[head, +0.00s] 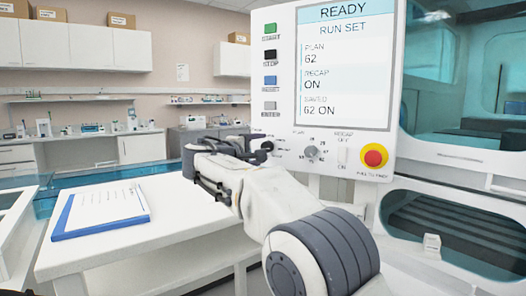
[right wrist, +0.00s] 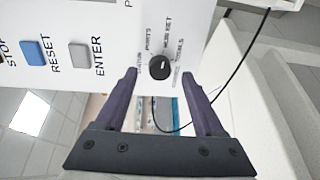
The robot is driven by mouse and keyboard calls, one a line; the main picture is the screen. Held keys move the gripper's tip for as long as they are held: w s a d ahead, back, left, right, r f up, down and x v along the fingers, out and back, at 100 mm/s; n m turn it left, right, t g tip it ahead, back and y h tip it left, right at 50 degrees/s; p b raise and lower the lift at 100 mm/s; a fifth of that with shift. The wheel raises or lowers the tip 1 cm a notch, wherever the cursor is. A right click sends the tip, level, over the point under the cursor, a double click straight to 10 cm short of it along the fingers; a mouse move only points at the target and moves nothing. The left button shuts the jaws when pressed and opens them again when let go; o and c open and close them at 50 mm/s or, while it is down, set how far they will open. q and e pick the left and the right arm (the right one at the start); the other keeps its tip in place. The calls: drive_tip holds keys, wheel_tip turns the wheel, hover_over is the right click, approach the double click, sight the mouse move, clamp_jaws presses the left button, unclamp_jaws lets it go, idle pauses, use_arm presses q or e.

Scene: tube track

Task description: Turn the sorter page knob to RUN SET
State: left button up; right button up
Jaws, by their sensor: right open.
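The sorter panel (head: 285,75) is white; its screen (head: 343,70) reads READY and RUN SET, with PLAN 62, RECAP ON and SAVED 62 ON. In the right wrist view the page knob (right wrist: 159,67) is a round black knob with a small white mark, ringed by labels including PORTS and RUN SET. I cannot tell exactly which label the mark points to. My right gripper (right wrist: 160,76) is open, with its fingers on either side of the knob; contact cannot be told. In the head view my right gripper (head: 263,151) reaches the panel's lower left and hides the knob. My left gripper is out of view.
START, STOP, RESET (right wrist: 33,53) and ENTER (right wrist: 80,55) buttons sit near the knob. A plan dial (head: 311,153), recap switch (head: 343,155) and red stop button (head: 374,156) lie to the right. A white table (head: 150,240) with a clipboard (head: 100,211) stands at left.

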drive_tip(key=v, duration=0.8)
drive_tip(key=shift+b, duration=0.35)
drive_tip(key=s+d+f+g+y, duration=0.35)
drive_tip(key=s+f, duration=0.25)
drive_tip(key=f, duration=0.5)
drive_tip(key=s+d+f+m+g+y, duration=0.2)
drive_tip(key=s+f+g, duration=0.2)
drive_tip(key=s+f, duration=0.55)
drive_tip(key=s+d+f+m+g+y, duration=0.15)
drive_tip(key=s+f+g, duration=0.35)
drive_tip(key=s, duration=0.7)
drive_tip(key=s+d+f+m+g+y, duration=0.2)
drive_tip(key=s+f+g, duration=0.1)
drive_tip(key=s+f, duration=0.65)
wheel_tip(320, 180, up, 22)
drive_tip(key=s+p, duration=0.3)
drive_tip(key=p, duration=1.8)
drive_tip(key=shift+d+p, duration=0.3)
